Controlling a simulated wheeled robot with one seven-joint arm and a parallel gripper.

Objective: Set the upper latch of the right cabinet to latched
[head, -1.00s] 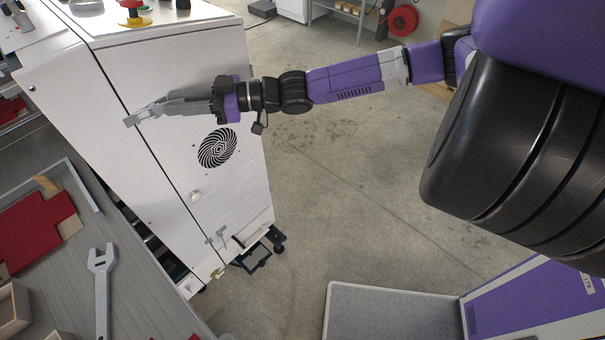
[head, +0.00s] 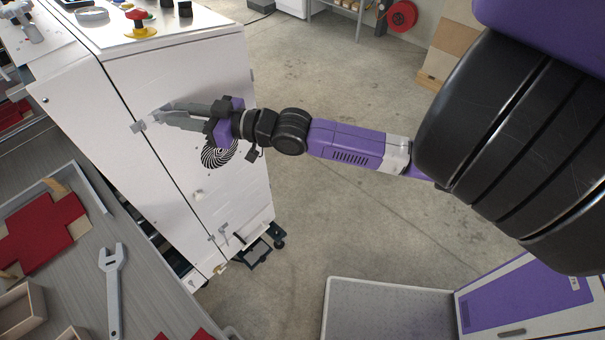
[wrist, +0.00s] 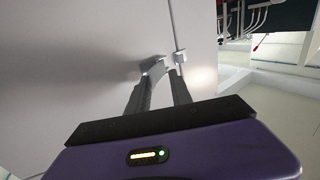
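The white right cabinet (head: 115,70) stands at the left of the head view. Its upper latch (head: 139,127) is a small metal piece at the door seam, high on the cabinet's narrow side. My gripper (head: 160,114) is at this latch, with its fingers pointing left along the door face. In the wrist view the two fingers (wrist: 161,77) are apart. The curved metal latch handle (wrist: 155,67) shows at their tips, close beside a small bracket (wrist: 180,57) at the door edge. Whether the fingers touch the handle is unclear. The lower latch (head: 223,233) sits near the cabinet's bottom.
A grey workbench (head: 75,265) with a wrench (head: 113,290) and a red cross-shaped piece (head: 42,235) lies at lower left. A round vent (head: 217,154) and a small knob (head: 199,194) are on the cabinet side. Open concrete floor (head: 340,210) lies to the right.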

